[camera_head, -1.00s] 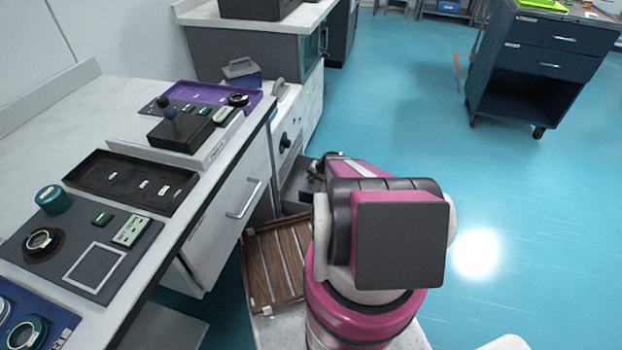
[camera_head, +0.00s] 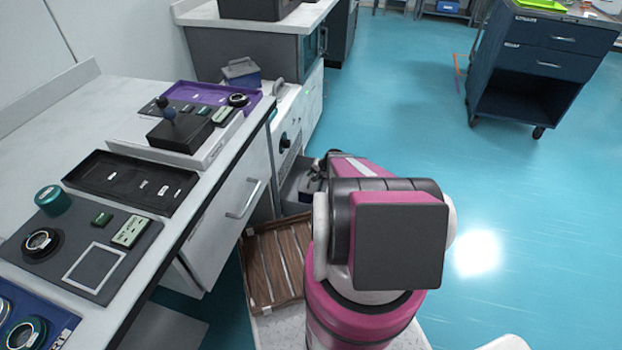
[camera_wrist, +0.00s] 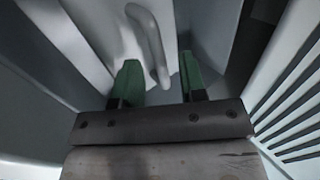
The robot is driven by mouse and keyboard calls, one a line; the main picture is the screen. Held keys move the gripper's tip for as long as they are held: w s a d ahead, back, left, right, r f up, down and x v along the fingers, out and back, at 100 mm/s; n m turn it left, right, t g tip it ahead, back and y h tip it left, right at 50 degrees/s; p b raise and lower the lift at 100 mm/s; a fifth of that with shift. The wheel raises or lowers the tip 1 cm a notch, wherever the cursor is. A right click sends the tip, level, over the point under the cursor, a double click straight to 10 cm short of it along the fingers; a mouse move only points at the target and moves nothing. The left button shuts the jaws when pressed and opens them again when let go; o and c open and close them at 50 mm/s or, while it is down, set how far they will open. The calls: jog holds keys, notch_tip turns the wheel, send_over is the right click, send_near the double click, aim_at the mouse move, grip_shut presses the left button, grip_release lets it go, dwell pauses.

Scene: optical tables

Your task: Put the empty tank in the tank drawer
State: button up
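My gripper (camera_wrist: 159,65) shows in the wrist view with two green fingers apart. A pale curved handle (camera_wrist: 150,40) lies between and beyond the fingers, and I see no clear grip on it. In the head view my own arm hides most of the gripper. An open grey drawer or bin (camera_head: 297,187) stands low at the front of the far white cabinet, partly behind my arm. I cannot tell for sure which thing is the empty tank, nor whether this is the tank drawer.
A brown slatted wooden tray (camera_head: 272,268) lies left of my arm. The white counter (camera_head: 60,125) with panels and a joystick box (camera_head: 180,132) runs along the left. A dark blue wheeled cart (camera_head: 540,62) stands far right. The blue floor (camera_head: 410,110) between is clear.

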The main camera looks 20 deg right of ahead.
jog(key=v, duration=0.9)
jog(key=shift+r, duration=0.2)
jog(key=shift+d, duration=0.1)
